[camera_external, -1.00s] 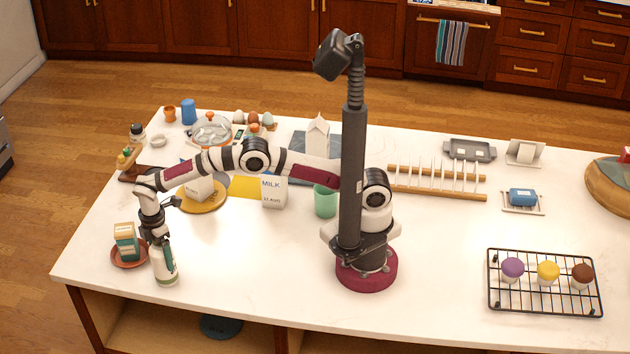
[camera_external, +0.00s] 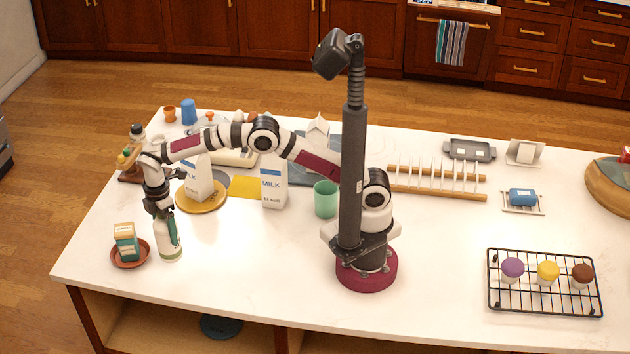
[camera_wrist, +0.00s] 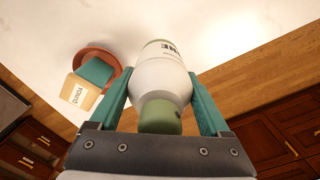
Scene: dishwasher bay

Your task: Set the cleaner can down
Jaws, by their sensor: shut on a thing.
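The cleaner can (camera_external: 168,244) is white with a green base band and a green top. My gripper (camera_external: 165,218) is shut on it near its upper part and holds it upright over the left front of the counter. In the wrist view the can (camera_wrist: 160,75) sits between the two teal fingers of my gripper (camera_wrist: 159,80), its green cap end nearest me. Whether its base touches the counter (camera_external: 240,270) or hangs just above is hard to tell.
A quinoa box (camera_external: 126,241) stands on a terracotta saucer (camera_external: 131,262), close left of the can. A green cup (camera_external: 326,199) is near my base. The counter front right of the can is clear.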

